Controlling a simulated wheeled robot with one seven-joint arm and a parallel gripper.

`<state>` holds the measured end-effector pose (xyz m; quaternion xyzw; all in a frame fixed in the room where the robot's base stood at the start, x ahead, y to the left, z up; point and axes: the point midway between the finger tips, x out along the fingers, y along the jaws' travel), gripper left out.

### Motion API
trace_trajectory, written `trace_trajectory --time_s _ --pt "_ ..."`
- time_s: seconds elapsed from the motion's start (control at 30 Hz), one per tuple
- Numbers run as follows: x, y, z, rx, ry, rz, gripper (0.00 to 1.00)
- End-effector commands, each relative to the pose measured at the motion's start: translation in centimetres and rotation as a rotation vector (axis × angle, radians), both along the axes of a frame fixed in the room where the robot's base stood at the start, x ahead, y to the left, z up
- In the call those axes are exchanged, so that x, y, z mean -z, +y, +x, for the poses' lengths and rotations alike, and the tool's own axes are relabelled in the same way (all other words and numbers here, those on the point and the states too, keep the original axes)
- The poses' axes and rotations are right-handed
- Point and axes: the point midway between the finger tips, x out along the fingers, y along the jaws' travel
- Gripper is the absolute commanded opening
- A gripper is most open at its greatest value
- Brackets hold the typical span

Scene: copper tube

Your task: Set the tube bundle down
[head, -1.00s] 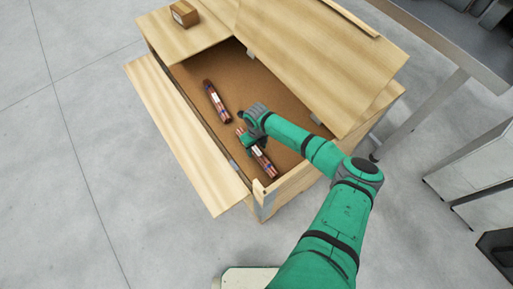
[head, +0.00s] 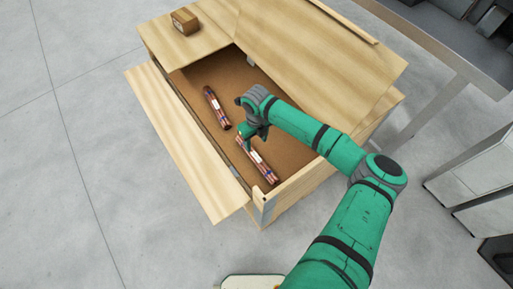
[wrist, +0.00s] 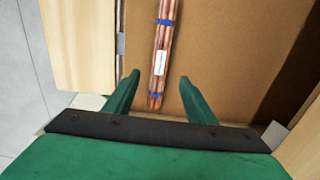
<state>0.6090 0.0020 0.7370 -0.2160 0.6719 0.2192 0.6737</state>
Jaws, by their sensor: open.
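A copper tube bundle (head: 258,161) with a white label lies on the brown floor of the open wooden crate, near its front corner. It also shows in the wrist view (wrist: 164,50), with blue bands, lying ahead of and between my fingers. A second, similar bundle (head: 216,107) lies farther back in the crate. My gripper (head: 256,133) is over the far end of the near bundle and apart from it. In the wrist view my gripper (wrist: 158,85) has its two green fingers spread apart with nothing held between them.
The wooden crate (head: 180,130) has a flap folded out on the left and a lid panel (head: 320,55) covering its right part. A small wooden block (head: 185,20) sits on the back left panel. A metal table (head: 440,40) stands at the right.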

Motion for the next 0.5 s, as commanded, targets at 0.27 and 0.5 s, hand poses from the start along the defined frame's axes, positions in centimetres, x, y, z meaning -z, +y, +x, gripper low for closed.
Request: trace_trajectory --time_s 0.27,0.5 --pt "-0.8 12.2 0.0 0.129 -0.073 0.253 0.5" --pt "-5.3 26.7 -0.7 0.405 -0.094 0.647 0.5"
